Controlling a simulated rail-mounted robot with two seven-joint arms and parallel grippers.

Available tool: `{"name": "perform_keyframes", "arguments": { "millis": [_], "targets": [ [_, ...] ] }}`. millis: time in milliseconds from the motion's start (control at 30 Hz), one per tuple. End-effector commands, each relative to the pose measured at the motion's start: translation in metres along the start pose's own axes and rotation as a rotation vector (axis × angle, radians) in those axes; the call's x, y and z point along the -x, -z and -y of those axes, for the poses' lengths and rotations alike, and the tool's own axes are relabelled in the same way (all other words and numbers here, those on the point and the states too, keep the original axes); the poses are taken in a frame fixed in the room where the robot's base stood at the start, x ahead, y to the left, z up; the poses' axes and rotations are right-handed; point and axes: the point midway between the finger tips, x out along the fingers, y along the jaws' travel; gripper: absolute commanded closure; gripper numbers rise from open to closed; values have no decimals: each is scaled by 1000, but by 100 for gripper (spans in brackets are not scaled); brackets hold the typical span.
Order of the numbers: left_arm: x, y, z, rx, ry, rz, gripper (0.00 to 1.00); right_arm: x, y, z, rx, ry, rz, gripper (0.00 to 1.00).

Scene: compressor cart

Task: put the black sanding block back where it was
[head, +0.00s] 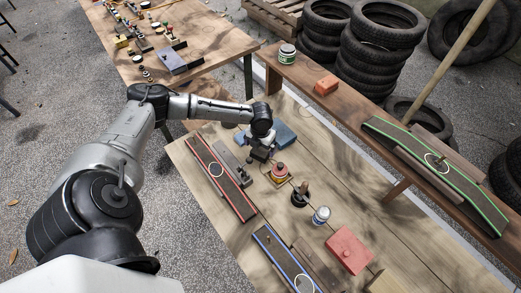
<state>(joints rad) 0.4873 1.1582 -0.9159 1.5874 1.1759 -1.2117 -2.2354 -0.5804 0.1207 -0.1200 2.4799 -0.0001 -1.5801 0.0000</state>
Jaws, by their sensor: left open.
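My left gripper (257,157) reaches in from the left over the near table, pointing down, open. It is beside a long dark grey block (232,165) and in front of a blue block or cloth (284,134). A small black piece with a brown upright knob (300,195) stands to its right. I cannot tell for certain which of the dark pieces is the black sanding block. A red-edged dark strip with a white circle (210,160) lies left of the grey block. My right gripper is not in view.
A red and yellow tin (279,173), a white-and-blue tin (321,215), a red box (349,250) and a blue-edged strip (275,252) lie on the near table. A bench (340,110) at right holds an orange block (326,86) and a green-edged strip (470,195).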

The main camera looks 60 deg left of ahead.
Motion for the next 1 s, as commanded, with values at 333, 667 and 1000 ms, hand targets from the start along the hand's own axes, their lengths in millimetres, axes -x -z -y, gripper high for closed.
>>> {"name": "perform_keyframes", "arguments": {
  "millis": [333,667,1000],
  "targets": [
    [61,0,0,0,0,1,0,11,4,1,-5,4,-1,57],
    [79,0,0,0,0,-1,0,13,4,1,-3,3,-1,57],
    [79,0,1,4,1,0,0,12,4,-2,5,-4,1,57]
  ]
}}
